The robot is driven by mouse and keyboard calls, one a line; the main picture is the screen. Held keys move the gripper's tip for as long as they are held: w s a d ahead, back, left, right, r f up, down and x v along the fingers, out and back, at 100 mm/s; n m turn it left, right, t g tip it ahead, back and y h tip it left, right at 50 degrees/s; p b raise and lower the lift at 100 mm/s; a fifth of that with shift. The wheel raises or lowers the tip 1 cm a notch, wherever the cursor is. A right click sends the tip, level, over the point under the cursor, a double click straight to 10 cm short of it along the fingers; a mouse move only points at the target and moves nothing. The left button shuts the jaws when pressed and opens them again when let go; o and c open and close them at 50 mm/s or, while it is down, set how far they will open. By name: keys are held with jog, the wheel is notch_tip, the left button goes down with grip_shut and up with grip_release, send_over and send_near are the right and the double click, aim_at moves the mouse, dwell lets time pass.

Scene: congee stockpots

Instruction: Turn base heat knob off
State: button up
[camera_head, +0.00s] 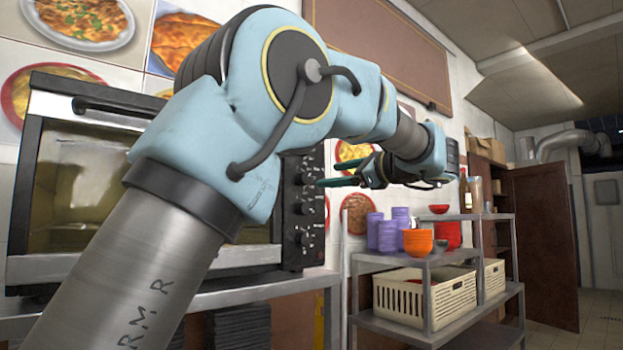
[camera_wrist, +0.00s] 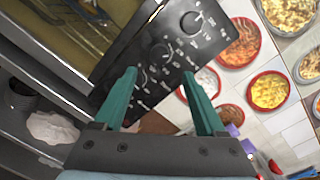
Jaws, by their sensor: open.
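The oven (camera_head: 100,190) stands at the left in the head view, its dark control panel (camera_head: 301,205) at its right side. Several black knobs are stacked on the panel; which one is the base heat knob, I cannot read. In the wrist view the panel looks tilted, with a large knob (camera_wrist: 191,22) near the top and another knob (camera_wrist: 160,55) ahead of the fingertips. My gripper (camera_head: 331,174) is open and empty, its two green fingers pointing toward the panel. In the wrist view my gripper (camera_wrist: 160,74) spans the panel's lower part; the left finger hides some of it.
A metal shelf (camera_head: 440,262) right of the oven holds purple cups (camera_head: 388,234), orange bowls (camera_head: 418,242) and cream baskets (camera_head: 425,297). Food pictures (camera_wrist: 270,91) cover the wall beside the panel. The oven stands on a metal counter (camera_head: 262,284). Floor shows at the far right.

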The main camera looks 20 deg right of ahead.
aim_at(308, 179)
jog(key=p+x, duration=0.1)
jog(key=x, duration=0.6)
jog(key=shift+w+a, duration=0.15)
jog(key=shift+w, duration=0.2)
jog(key=shift+f, duration=0.1)
grip_shut()
